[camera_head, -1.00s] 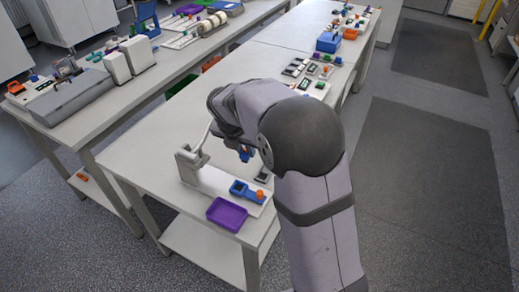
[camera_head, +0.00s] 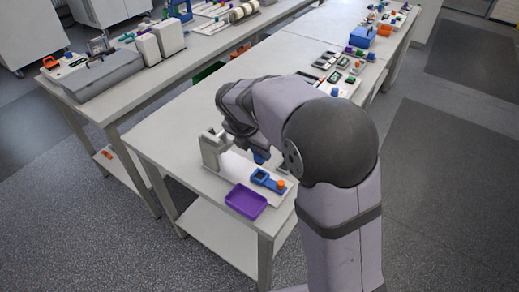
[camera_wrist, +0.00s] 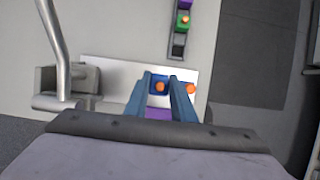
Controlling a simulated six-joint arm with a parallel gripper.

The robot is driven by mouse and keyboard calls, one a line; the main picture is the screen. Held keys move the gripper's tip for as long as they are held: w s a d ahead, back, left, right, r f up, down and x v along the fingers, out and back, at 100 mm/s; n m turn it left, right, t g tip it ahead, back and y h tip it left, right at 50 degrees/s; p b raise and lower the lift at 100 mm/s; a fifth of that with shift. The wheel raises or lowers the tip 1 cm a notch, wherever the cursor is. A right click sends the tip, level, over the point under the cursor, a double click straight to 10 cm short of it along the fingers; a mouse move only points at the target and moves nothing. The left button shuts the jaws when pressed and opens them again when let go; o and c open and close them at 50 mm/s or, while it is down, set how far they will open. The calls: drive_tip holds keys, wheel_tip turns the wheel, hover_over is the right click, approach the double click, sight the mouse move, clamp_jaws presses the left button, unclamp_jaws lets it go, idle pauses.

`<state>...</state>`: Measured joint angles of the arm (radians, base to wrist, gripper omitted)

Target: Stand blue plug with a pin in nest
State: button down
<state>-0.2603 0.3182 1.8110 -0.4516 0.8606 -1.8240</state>
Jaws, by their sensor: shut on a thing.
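My gripper (camera_wrist: 162,90) is shut on a small blue plug. In the head view the blue of the fingers and plug (camera_head: 260,156) shows under my wrist, above the bench end and just beyond the nest. The wrist view shows blue fingers, with blue and an orange spot (camera_wrist: 160,87) between their tips; plug and nest overlap there, so I cannot tell their edges apart. The nest looks like a blue frame with a dark opening (camera_head: 268,180) on a white plate (camera_wrist: 112,68), with an orange knob (camera_head: 281,185) beside it.
A purple tray (camera_head: 246,201) lies in front of the plate. A grey stand (camera_head: 213,150) with a bent metal rod (camera_wrist: 55,45) rises at the plate's left. A dark rack (camera_wrist: 179,40) with coloured pieces lies beyond. Bare bench surface lies around them.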

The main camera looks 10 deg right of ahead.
sight(258, 163)
drive_tip(key=shift+f+b, duration=2.55)
drive_tip(key=shift+b, duration=0.25)
drive_tip(key=shift+f, duration=0.65)
drive_tip(key=shift+f, duration=0.2)
drive_tip(key=c, duration=1.4)
unclamp_jaws()
drive_tip(key=shift+v, duration=3.65)
